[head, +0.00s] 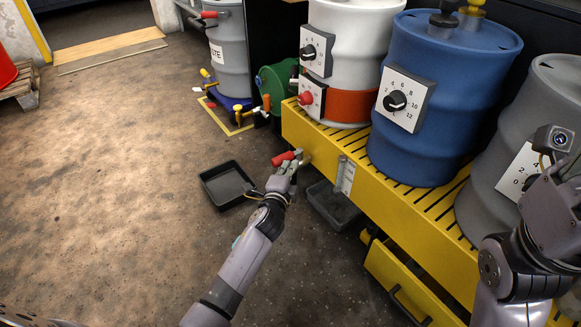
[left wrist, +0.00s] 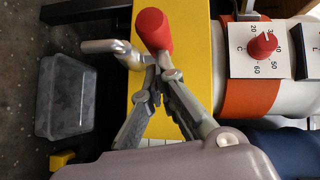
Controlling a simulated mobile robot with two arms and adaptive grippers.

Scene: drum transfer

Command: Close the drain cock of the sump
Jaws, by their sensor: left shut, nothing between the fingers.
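The yellow sump (head: 318,142) with a slotted top carries the drums. Its drain cock has a red handle (head: 284,158) at the sump's left end. In the left wrist view the red handle (left wrist: 152,31) stands close beyond my fingertips, and the grey metal spout (left wrist: 104,46) is to its left. My left gripper (head: 290,170) is shut and empty right by the cock; its fingers (left wrist: 160,68) converge just below the handle. I cannot tell whether they touch it. My right wrist (head: 556,190) is at the right edge, its fingers not clearly visible.
A black tray (head: 207,190) lies on the floor left of the cock, and a grey bin (head: 341,219) below the sump front. A blue drum (head: 430,150) and grey drum (head: 550,88) stand on the sump. A yellow drawer (head: 405,285) is below.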

